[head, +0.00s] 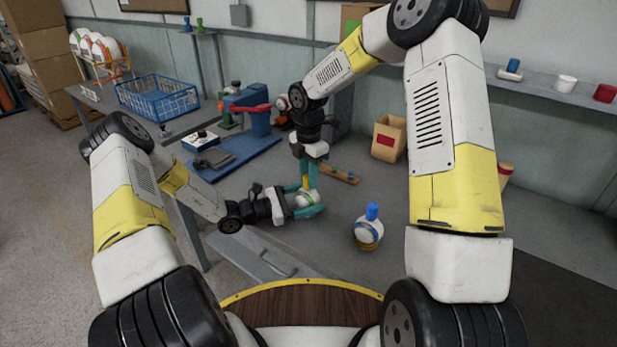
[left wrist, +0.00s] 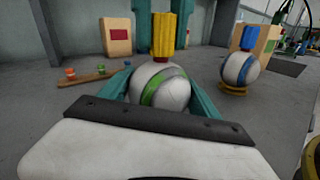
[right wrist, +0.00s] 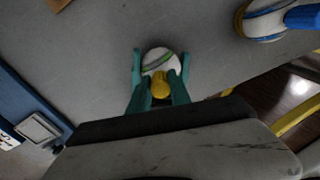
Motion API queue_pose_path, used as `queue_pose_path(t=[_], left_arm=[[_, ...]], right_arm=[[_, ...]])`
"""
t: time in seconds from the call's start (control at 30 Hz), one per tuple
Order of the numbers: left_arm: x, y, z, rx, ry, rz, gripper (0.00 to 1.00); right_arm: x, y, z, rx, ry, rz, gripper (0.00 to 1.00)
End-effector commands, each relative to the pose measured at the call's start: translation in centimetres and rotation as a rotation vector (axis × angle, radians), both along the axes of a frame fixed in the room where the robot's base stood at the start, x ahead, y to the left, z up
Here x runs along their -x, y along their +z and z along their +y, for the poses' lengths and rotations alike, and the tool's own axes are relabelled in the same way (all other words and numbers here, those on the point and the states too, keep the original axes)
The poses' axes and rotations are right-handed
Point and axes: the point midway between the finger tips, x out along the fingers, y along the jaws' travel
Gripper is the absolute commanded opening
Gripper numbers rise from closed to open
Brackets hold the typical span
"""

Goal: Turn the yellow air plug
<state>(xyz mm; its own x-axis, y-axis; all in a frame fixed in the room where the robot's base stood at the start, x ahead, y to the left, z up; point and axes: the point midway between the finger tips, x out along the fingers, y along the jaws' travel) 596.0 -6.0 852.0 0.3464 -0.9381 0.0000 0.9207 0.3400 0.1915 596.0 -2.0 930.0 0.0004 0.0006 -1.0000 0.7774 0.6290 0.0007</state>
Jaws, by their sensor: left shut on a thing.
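A white ball with a green band (head: 307,199) is between the teal fingers of my left gripper (head: 304,201), which is shut on it from the left, low over the grey table. A yellow air plug (left wrist: 164,36) stands upright on top of the ball. My right gripper (head: 308,176) points straight down from above. Its teal fingers stand on both sides of the yellow plug, which also shows between them in the right wrist view (right wrist: 160,85). The fingers are apart, with a gap visible beside the plug, so the right gripper looks open.
A second ball with a blue plug (head: 369,230) rests on a yellow ring to the right. A wooden rack with coloured plugs (head: 340,174) and a tan box (head: 388,138) stand behind. A blue press (head: 255,110) and a blue wire basket (head: 158,97) are at the left.

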Motion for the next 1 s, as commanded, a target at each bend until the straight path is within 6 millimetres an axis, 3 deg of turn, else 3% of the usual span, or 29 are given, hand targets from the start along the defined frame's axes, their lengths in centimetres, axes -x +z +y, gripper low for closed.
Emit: queue_pose_path(t=[0.47,1.0], left_arm=[[0.01,-0.01,0.0,0.0,0.0,0.0,0.3],[0.01,-0.08,0.03,-0.002,0.0,0.001,0.3]], right_arm=[[-0.01,0.06,0.02,0.0,-0.088,-0.001,0.0],[0.08,0.08,-0.01,-0.001,-0.555,-0.002,0.0]])
